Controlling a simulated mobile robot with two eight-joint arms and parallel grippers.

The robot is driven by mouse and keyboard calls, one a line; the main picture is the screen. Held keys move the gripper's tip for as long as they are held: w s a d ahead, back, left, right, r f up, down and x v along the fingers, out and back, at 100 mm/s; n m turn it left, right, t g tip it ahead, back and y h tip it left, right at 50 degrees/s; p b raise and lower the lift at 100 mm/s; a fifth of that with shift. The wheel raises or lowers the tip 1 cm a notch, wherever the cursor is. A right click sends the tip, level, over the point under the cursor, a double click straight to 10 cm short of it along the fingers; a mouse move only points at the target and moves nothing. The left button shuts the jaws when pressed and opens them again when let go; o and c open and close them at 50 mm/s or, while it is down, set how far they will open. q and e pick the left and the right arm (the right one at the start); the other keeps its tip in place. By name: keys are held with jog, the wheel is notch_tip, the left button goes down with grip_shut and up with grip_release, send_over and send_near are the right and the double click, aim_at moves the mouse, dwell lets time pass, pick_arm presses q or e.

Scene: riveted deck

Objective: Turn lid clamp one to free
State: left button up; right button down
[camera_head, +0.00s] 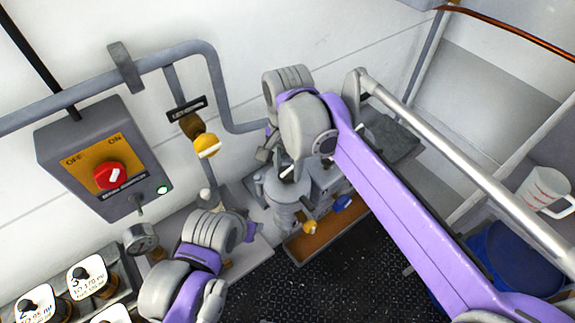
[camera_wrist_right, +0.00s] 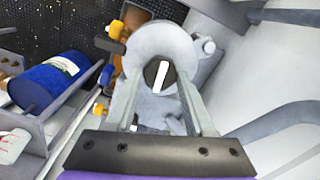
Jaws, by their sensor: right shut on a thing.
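A grey cylindrical strainer-like housing (camera_head: 281,193) stands low against the wall in the head view, partly hidden by my right arm. In the right wrist view its round top (camera_wrist_right: 160,38) carries a dark knob with a white bar (camera_wrist_right: 160,76), which I take as lid clamp one; no label for it is readable. My right gripper (camera_wrist_right: 160,85) reaches down over the top, a finger on each side, shut on this knob; the exact contact is hard to see. My left gripper (camera_head: 250,229) is left of the housing, apart from it, its jaws too unclear to read.
A switch box with a red knob (camera_head: 109,176) and a yellow-handled valve (camera_head: 206,145) are on the wall at left. A gauge (camera_head: 141,239) stands below. A blue drum (camera_wrist_right: 62,80) is beside the housing. A white cup (camera_head: 543,190) sits on a shelf at right.

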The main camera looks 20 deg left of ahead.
jog(key=n, duration=0.8)
jog(key=shift+n, duration=0.4)
jog(key=n, duration=0.4)
jog(key=shift+n, duration=1.8)
jog(key=shift+c, duration=1.3)
grip_release()
